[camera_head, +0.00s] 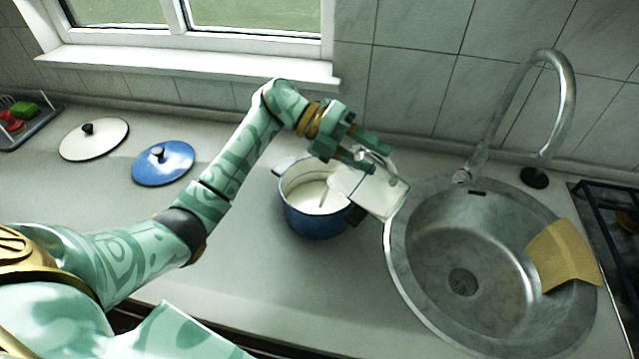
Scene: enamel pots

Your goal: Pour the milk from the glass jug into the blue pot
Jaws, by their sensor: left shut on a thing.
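The glass jug (376,192) with white milk in it is tilted well over, its mouth to the left over the blue pot (318,223). The pot stands upright on the counter, open, blue outside and white inside. My left gripper (371,156) is shut on the jug at its upper side, above the pot's right rim. A thin streak shows inside the pot below the jug's mouth; I cannot tell whether it is flowing milk. The jug hides part of the pot's right rim. My right gripper is not in view.
A round steel sink (430,295) with a tap (568,95) and a yellow cloth (562,256) is close to the pot's right. A blue lid (172,168) and a white lid (105,142) lie at left. A hob (612,225) is far right. The counter before the pot is clear.

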